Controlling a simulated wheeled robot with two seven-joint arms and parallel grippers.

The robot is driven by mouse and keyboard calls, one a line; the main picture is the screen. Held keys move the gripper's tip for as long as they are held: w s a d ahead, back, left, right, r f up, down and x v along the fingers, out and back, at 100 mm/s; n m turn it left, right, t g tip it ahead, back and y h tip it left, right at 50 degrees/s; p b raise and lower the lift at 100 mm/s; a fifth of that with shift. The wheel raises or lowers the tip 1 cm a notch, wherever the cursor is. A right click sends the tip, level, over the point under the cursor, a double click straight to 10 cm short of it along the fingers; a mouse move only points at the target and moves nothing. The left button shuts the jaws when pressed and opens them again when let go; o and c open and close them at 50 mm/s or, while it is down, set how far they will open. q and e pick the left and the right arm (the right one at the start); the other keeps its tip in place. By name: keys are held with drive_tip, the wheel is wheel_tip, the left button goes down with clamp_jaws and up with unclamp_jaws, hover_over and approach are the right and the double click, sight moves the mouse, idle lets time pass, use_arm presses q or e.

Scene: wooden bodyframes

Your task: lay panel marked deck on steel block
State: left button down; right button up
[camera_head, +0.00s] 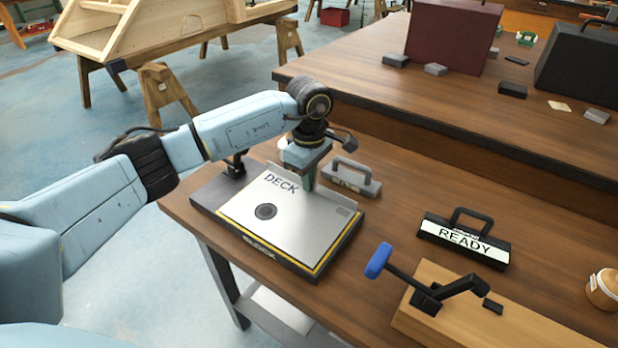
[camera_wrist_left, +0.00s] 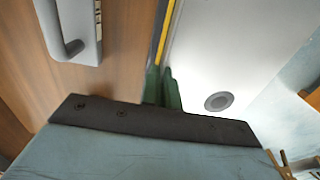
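The pale grey panel marked DECK (camera_head: 284,218) lies over the dark steel block (camera_head: 283,262), whose front face reads BLOCK. A yellow border shows along the panel's front and right edges; I cannot tell whether the panel fully touches the block. My left gripper (camera_head: 308,180) points down at the panel's far edge, where a raised lip stands. In the left wrist view its green fingers (camera_wrist_left: 162,90) are close together at the edge of the panel (camera_wrist_left: 225,50), apparently closed on the lip. The contact is partly hidden. My right gripper is not in view.
A grey handled block (camera_head: 352,180) stands just behind the panel. A black handled block with a READY sign (camera_head: 464,240) is to the right. A blue-handled lever clamp (camera_head: 420,285) sits on a wooden board at front right. A raised bench (camera_head: 450,105) runs behind.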

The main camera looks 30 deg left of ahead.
use_arm(q)
drive_tip(key=shift+f, duration=0.15)
idle(0.5)
drive_tip(key=c, duration=1)
unclamp_jaws()
drive_tip(key=shift+c, duration=0.2)
drive_tip(key=shift+r+p, duration=2.2)
drive_tip(key=shift+r, duration=1.3)
